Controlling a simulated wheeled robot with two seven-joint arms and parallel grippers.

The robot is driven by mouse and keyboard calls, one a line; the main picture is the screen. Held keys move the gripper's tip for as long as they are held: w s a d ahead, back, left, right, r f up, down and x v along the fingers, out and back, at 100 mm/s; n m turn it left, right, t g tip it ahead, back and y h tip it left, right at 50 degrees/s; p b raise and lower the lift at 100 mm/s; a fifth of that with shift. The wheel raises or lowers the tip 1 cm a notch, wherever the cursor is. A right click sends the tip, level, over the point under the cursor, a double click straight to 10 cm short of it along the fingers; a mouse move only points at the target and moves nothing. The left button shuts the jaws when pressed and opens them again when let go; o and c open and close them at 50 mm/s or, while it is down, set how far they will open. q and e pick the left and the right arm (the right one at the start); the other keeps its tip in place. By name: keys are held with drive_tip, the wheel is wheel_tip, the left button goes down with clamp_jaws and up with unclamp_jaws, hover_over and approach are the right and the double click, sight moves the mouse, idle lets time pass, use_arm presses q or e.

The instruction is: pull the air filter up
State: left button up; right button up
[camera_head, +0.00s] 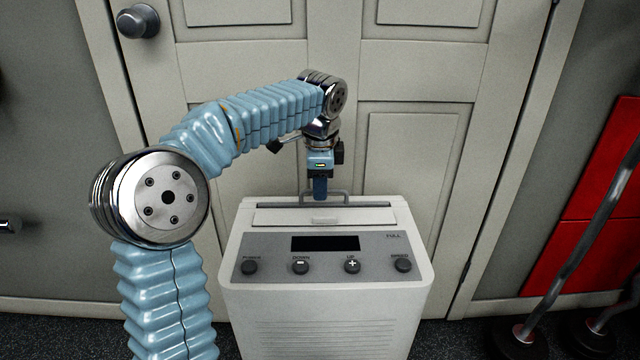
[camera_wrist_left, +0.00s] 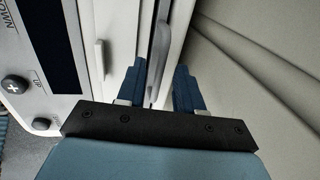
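A white dehumidifier-like appliance (camera_head: 320,310) stands in front of a door. The air filter's thin grey loop handle (camera_head: 342,193) rises at the back of its top. In the left wrist view the handle (camera_wrist_left: 160,45) runs between the two blue fingers. The filter's body is not clearly visible, apparently down inside the housing. My left gripper (camera_head: 320,192) points down at the handle from above. In the wrist view its fingers (camera_wrist_left: 163,78) are apart, one on each side of the handle, with a gap showing. My right gripper is not in view.
The control panel (camera_head: 325,258) with a dark display and several knobs faces me. A panelled door (camera_head: 415,140) is close behind the appliance. Red panels (camera_head: 590,220) and a metal bar (camera_head: 580,245) stand at the right.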

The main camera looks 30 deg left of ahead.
use_arm(q)
drive_tip(key=shift+c, duration=0.3)
clamp_jaws()
idle(1.1)
